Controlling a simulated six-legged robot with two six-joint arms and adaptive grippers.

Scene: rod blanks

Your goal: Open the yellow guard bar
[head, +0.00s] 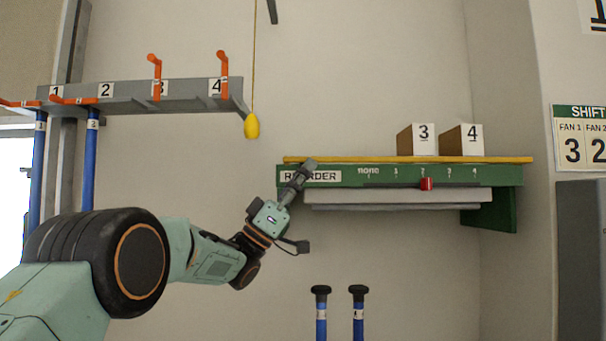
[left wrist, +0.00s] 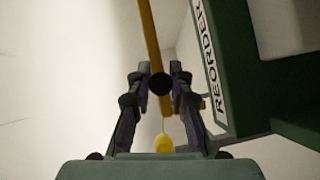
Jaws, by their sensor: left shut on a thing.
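The yellow guard bar (head: 440,160) lies level along the top front edge of the green REORDER shelf (head: 500,176). In the left wrist view the bar (left wrist: 149,35) runs down to between my fingers, where a dark round knob (left wrist: 160,84) shows. My left gripper (head: 308,166) is at the left end of the bar, over the REORDER label, and is shut on it. The fingers also show in the left wrist view (left wrist: 155,76). They hide part of the bar's left end. My right gripper is in neither view.
Boxes 3 (head: 424,140) and 4 (head: 473,140) stand behind the bar. A red slider (head: 427,184) sits on the shelf's scale. A yellow pull (head: 252,126) hangs on a cord left of the shelf. A grey rack (head: 135,98) holds orange levers and blue rods.

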